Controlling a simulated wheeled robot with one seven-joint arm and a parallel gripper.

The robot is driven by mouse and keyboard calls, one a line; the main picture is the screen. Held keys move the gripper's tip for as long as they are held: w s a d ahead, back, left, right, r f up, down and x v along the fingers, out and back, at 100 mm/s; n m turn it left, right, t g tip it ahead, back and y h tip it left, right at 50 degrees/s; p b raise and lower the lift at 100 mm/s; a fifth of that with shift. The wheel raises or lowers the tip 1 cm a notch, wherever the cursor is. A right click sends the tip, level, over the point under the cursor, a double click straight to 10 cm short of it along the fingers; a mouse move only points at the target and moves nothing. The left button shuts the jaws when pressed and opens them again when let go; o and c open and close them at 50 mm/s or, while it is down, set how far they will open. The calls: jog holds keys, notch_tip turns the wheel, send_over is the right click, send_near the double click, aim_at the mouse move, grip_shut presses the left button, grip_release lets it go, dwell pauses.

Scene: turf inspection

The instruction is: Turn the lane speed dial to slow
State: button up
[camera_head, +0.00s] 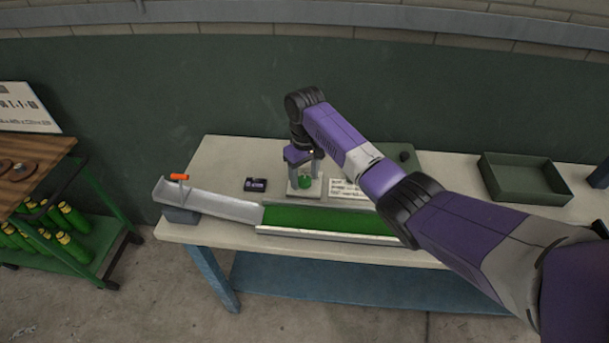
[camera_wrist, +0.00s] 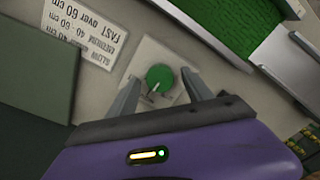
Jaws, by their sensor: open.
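A green round dial (camera_wrist: 160,79) with a pale pointer mark sits on a light square plate (camera_wrist: 147,55) in the wrist view. My gripper (camera_wrist: 160,88) is open, with one finger on each side of the dial; I cannot tell whether either finger touches it. In the head view the green dial (camera_head: 304,182) shows below my gripper (camera_head: 304,172), which points down over the table. A white printed card (camera_wrist: 84,35) lies beside the plate, with "FAST over 60 cm" readable. It also shows in the head view (camera_head: 345,189), partly behind my arm.
A green turf lane (camera_head: 325,219) runs along the table (camera_head: 225,152) in front of the dial, with a grey ramp (camera_head: 215,204) bearing an orange handle (camera_head: 179,177) at its left. A small black device (camera_head: 255,184) lies left of the dial. A dark green tray (camera_head: 525,180) stands right.

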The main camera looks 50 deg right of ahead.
jog(key=shift+f, duration=0.2)
grip_shut()
dwell(0.3)
jog(key=n+p, duration=0.1)
jog(key=n, duration=0.3)
jog(key=shift+r+n, duration=0.1)
jog(key=shift+n, duration=0.2)
jog(key=n, duration=0.4)
jog(key=shift+p, duration=0.35)
jog(key=shift+n, duration=0.3)
